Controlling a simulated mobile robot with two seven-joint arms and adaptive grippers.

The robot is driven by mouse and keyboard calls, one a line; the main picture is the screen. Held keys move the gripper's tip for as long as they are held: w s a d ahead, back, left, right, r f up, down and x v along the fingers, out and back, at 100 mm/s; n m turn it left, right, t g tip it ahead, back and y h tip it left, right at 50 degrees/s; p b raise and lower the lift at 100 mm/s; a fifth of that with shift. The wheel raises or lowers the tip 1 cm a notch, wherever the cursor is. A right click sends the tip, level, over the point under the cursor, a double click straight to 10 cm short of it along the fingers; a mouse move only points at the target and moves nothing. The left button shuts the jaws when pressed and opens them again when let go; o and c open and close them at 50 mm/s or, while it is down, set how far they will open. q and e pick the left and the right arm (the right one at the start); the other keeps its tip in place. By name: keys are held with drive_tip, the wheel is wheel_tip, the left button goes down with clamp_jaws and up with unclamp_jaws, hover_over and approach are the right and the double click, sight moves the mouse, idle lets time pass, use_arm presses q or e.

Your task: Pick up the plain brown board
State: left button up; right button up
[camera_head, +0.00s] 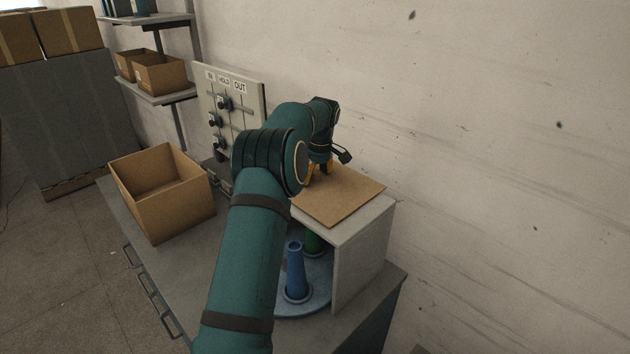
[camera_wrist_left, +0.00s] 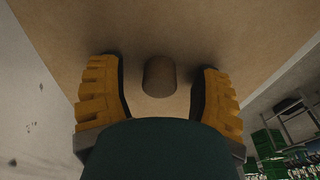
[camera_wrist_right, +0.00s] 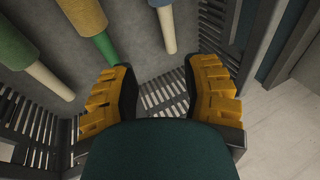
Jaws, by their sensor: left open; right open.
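The plain brown board (camera_head: 345,197) lies flat on top of the light grey box-shaped housing (camera_head: 362,250). My left gripper (camera_head: 318,170) is over the far part of the board, fingers pointing down. In the left wrist view the board (camera_wrist_left: 230,30) fills most of the picture. A short brown knob (camera_wrist_left: 160,77) stands on it between the open fingers of my left gripper (camera_wrist_left: 160,90), with a gap on each side. My right gripper (camera_wrist_right: 163,95) shows only in its own wrist view. It is open, with nothing between its fingers.
An open cardboard box (camera_head: 165,205) stands on the bench left of my left arm. A lever panel (camera_head: 240,125) stands behind.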

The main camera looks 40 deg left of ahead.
use_arm(q)
clamp_jaws()
drive_tip(key=shift+r, duration=0.1)
